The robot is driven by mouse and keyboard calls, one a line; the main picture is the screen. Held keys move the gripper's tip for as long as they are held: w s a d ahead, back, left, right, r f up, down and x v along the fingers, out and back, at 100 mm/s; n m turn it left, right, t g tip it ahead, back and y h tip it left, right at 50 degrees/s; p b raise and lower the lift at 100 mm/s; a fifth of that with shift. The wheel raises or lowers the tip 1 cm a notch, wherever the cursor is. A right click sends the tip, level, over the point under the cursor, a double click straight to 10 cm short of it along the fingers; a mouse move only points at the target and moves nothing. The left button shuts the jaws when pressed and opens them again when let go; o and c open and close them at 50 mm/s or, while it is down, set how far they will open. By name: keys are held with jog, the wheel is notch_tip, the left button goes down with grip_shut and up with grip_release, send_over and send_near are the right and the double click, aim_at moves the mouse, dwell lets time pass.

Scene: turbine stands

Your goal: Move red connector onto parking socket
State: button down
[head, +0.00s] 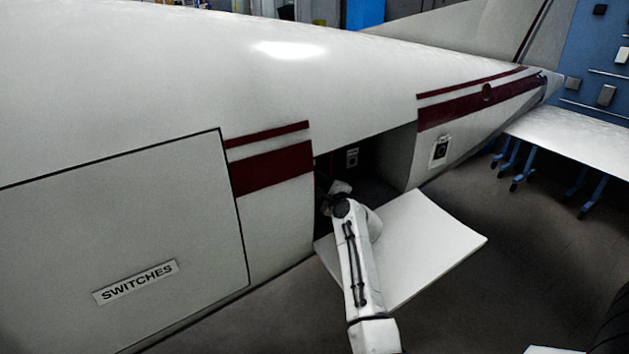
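My arm reaches up from the bottom of the head view into an open bay (390,160) in the side of the white aircraft body. The end of the arm is at the bay's lower left, in shadow and partly behind my own arm links. I cannot make out the fingers of my gripper or whether they hold anything. No red connector can be made out. A small light plate with a dark centre (352,158) is on the bay's inner back wall. A similar plate with a dark round socket (440,151) is on the outer skin right of the bay. I cannot tell which is the parking socket.
A white door panel (430,240) hangs open below the bay, beside my arm. A closed panel labelled SWITCHES (135,282) is at the left. A white wing or tail surface (575,140) and blue stands (508,158) are at the right. The dark floor at lower right is mostly clear.

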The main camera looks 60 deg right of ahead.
aim_at(320, 184)
jog(key=shift+s+a+p, duration=0.35)
jog(key=shift+s+p, duration=0.05)
jog(key=shift+s, duration=0.2)
dwell(0.5)
jog(key=shift+p+v, duration=0.6)
jog(key=shift+v, duration=0.8)
